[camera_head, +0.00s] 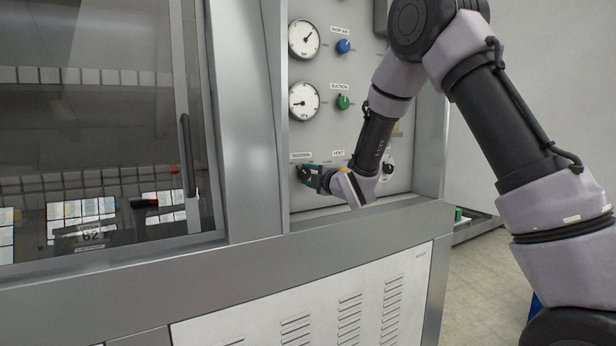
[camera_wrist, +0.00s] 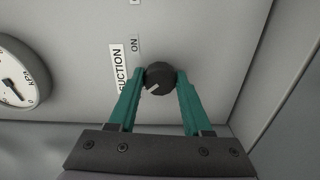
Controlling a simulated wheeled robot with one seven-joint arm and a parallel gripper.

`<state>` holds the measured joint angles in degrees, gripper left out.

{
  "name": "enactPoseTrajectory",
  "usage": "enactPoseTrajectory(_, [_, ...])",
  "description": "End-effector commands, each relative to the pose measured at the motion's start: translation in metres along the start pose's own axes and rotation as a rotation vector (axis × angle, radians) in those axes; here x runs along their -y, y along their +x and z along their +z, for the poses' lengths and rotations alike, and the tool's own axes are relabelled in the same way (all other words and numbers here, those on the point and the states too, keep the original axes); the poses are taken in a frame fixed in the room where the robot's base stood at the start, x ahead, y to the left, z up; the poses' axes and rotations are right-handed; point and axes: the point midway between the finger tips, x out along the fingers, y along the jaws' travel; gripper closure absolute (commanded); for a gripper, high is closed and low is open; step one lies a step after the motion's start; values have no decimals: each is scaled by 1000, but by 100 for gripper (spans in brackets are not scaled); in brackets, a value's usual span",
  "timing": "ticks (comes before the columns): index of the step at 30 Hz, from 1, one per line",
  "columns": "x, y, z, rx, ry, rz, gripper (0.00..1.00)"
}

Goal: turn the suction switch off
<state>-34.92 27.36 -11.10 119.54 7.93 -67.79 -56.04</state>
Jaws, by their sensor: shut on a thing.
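The suction switch is a round black knob (camera_wrist: 160,77) with a short white pointer line, on the grey panel. In the wrist view the line points to the lower left, away from the "ON" mark (camera_wrist: 135,45). The label ending "UCTION" (camera_wrist: 119,70) lies left of it, partly hidden by a finger. My gripper (camera_wrist: 161,84) has its two green fingers shut on the knob, one on each side. In the head view the knob (camera_head: 303,173) is at the panel's lower left, with my gripper (camera_head: 309,176) at it from the right. Any "OFF" mark is hidden.
A dial gauge (camera_head: 303,101) is above the knob, with a green knob (camera_head: 342,102) beside it and a blue knob (camera_head: 343,46) higher. A vent switch (camera_head: 388,166) is right of my wrist. A metal ledge (camera_head: 330,222) runs below; a glass door (camera_head: 100,130) is left.

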Motion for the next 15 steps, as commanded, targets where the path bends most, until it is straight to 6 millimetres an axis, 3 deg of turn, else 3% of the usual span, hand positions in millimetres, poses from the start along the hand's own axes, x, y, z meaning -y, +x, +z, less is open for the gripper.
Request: enactPoseTrajectory(15, [2, -1, 1, 2, -95, -4, 100])
